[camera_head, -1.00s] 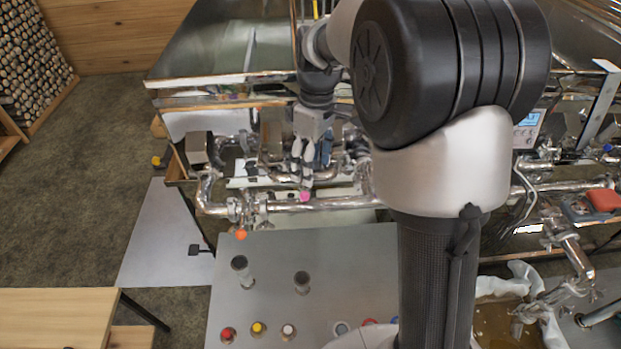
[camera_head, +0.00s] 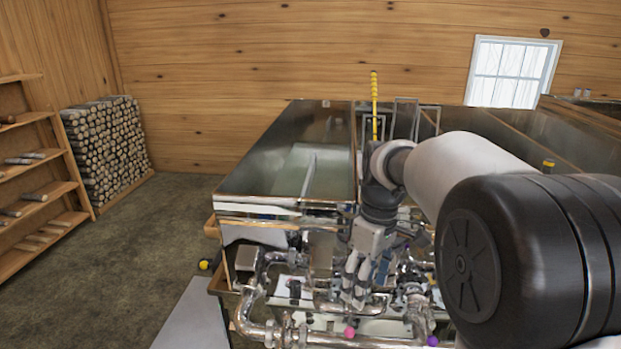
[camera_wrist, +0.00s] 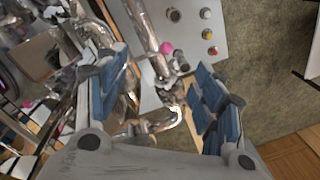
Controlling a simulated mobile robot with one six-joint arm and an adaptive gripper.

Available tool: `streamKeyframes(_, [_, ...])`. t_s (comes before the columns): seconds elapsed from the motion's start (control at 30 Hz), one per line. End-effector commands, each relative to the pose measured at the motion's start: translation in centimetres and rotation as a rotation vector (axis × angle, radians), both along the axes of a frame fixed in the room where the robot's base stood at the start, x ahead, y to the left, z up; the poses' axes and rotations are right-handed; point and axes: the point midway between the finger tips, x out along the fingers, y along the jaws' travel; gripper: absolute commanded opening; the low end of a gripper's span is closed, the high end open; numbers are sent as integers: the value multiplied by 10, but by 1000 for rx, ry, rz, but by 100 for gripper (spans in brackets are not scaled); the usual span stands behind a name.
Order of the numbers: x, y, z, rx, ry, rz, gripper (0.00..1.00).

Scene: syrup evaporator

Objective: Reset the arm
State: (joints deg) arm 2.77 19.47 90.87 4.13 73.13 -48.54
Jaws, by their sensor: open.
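My gripper (camera_head: 362,280) hangs from my arm in front of the evaporator (camera_head: 285,205), pointing down over the steel piping. In the wrist view my gripper (camera_wrist: 165,100) is open, with its blue-padded fingers spread wide and nothing between them but a view of pipes and valves below. The pink knob (camera_head: 349,333) on the piping lies below the fingers in the head view; it also shows in the wrist view (camera_wrist: 166,48). I cannot tell how far the fingertips are from the pipes.
Steel pipes (camera_head: 380,342) with valves and a purple knob (camera_head: 432,341) crowd the space around and below my gripper. A log stack (camera_head: 105,150) and wooden shelves (camera_head: 35,180) stand at the left. The floor (camera_head: 125,260) between them and the evaporator is clear.

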Motion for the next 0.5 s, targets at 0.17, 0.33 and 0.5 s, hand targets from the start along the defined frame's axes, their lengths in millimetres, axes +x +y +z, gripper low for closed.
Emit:
streamKeyframes(0.17, [-43, 2, -13, -19, -72, -128, 62])
streamKeyframes(0.33, [-95, 4, -34, -25, -156, -288, 62])
streamKeyframes(0.5, [-147, 5, -67, -16, -241, -443, 62])
